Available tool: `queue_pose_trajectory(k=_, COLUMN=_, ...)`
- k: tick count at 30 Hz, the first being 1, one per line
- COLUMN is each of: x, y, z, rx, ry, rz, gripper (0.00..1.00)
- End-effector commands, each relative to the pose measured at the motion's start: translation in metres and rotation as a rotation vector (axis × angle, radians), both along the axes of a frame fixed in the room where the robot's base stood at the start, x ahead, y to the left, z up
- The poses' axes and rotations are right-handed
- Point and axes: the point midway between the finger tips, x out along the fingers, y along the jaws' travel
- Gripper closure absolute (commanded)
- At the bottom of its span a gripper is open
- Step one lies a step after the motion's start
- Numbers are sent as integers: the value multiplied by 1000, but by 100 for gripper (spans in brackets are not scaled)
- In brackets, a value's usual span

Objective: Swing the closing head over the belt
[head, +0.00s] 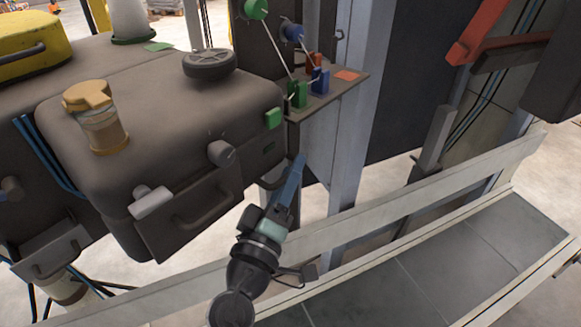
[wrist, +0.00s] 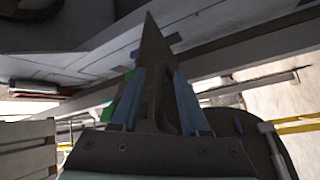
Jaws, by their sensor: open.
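A large dark rounded machine housing (head: 185,125), which looks like the closing head, fills the left of the head view. It carries a black handwheel (head: 209,64), a yellow-capped jar (head: 98,117), a round knob (head: 222,153) and a dark bar handle (head: 207,207). The grey belt (head: 440,262) runs between pale rails at lower right, apart from the housing. My gripper (head: 298,163) is open, pointing up just right of the housing. In the wrist view, my gripper's blue fingers (wrist: 158,90) stand apart with a dark pointed shape between them; contact is unclear.
A small shelf (head: 345,84) with green, blue and red blocks sits behind my gripper beside a grey post (head: 352,120). Thread runs from green (head: 256,9) and blue (head: 292,32) spools. A red bracket (head: 490,32) hangs at upper right. The visible belt is empty.

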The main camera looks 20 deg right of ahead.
Motion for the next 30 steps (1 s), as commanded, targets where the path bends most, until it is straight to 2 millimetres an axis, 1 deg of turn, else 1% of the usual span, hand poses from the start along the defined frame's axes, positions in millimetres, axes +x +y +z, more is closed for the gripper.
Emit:
queue_pose_trajectory(k=3, x=3, y=-3, z=0, rx=1, ry=1, rz=0, gripper=55)
queue_pose_trajectory(k=10, x=3, y=-3, z=0, rx=0, ry=0, rz=-1, gripper=55)
queue_pose_trajectory(k=14, x=3, y=-3, z=0, rx=0, ry=0, rz=0, gripper=79)
queue_pose_trajectory(k=15, x=3, y=-3, z=0, rx=0, ry=0, rz=0, gripper=86)
queue_pose_trajectory(k=17, x=3, y=-3, z=1, rx=0, ry=0, rz=0, gripper=97)
queue_pose_trajectory(k=18, x=3, y=-3, z=1, rx=0, ry=0, rz=0, gripper=100)
queue_pose_trajectory(k=30, x=3, y=-3, z=2, rx=-2, ry=-2, rz=-1, gripper=100)
